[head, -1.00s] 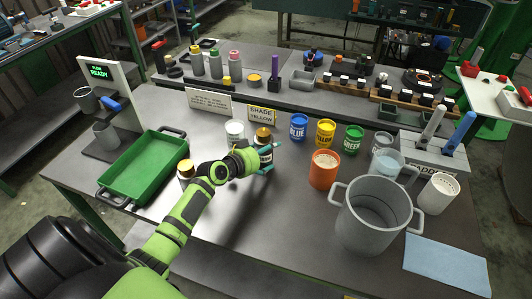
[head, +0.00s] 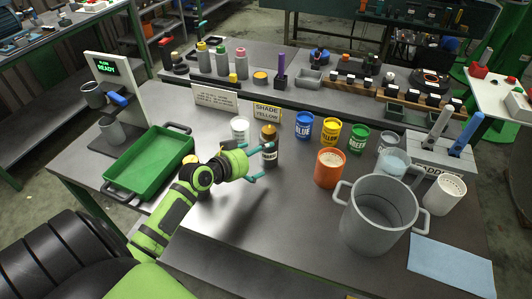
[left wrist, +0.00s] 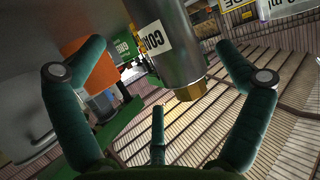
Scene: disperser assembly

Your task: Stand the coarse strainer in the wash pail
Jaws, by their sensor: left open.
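A white, hole-patterned cup (head: 445,194), which may be the coarse strainer, stands at the right of the table. A large grey two-handled pail (head: 380,218) stands left of it, apparently empty; I cannot read a name on it. An orange pail (head: 329,170) with pale contents stands behind; it also shows in the left wrist view (left wrist: 88,68). My left gripper (head: 256,158) is open beside an upright dark bottle (head: 269,150) with a gold cap. In the left wrist view the bottle (left wrist: 168,40) lies between the spread fingers, apparently untouched. My right gripper is not in view.
A green tray (head: 150,163) is at left. Blue (head: 303,126), yellow (head: 330,132) and green (head: 357,140) pots stand behind the pails. A white pot (head: 240,130) is near the bottle. A blue cloth (head: 450,266) lies front right. The front middle is clear.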

